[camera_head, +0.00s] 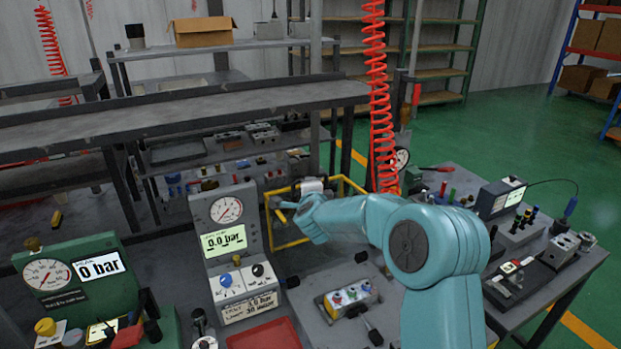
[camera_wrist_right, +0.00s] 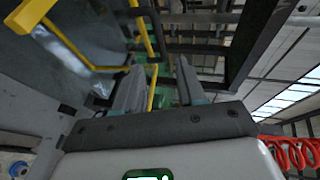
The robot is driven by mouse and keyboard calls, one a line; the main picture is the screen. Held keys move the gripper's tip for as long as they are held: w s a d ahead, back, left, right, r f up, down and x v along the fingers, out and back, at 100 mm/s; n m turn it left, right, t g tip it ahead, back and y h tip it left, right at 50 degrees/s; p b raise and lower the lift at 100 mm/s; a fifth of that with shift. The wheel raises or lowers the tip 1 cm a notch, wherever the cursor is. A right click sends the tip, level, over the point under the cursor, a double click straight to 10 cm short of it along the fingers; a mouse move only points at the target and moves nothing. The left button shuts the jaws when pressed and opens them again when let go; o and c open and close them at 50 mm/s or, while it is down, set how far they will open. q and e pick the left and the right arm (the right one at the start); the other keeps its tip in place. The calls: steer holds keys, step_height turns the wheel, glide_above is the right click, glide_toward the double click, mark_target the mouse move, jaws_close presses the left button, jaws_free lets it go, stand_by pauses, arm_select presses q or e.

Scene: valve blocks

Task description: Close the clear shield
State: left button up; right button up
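The clear shield has a yellow frame (camera_head: 268,222) and stands behind the bench middle, right of the grey gauge panel (camera_head: 226,232). Its lower bar and left edge show; my right arm hides part of it. My right gripper (camera_head: 286,208) is at the shield's left side, its fingers small and hard to make out there. In the right wrist view the two fingers (camera_wrist_right: 158,84) are apart, with a yellow bar (camera_wrist_right: 152,88) showing between them. More yellow frame (camera_wrist_right: 70,45) and the see-through pane show at upper left. Contact cannot be told. My left gripper is not in view.
A valve block (camera_head: 349,297) with coloured knobs sits in a grey fixture in front of the shield. A green gauge box (camera_head: 70,275) stands at left, a red tray (camera_head: 265,335) at front. A red coiled hose (camera_head: 380,110) hangs behind my right arm. A side bench stands at right.

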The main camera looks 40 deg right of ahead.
steer(key=p+x, duration=0.3)
steer(key=x, duration=0.6)
steer(key=shift+w, duration=0.1)
steer(key=shift+w+d+f+p, duration=0.1)
steer(key=shift+w+d+p, duration=0.2)
steer(key=shift+d+p, duration=0.25)
steer(key=shift+w+d+f, duration=0.15)
steer(key=shift+w+f, duration=0.2)
steer(key=shift+w, duration=0.15)
steer(key=shift+s+r, duration=0.15)
steer(key=shift+s, duration=0.05)
steer(key=c, duration=0.5)
jaws_close()
steer(key=shift+w, duration=0.15)
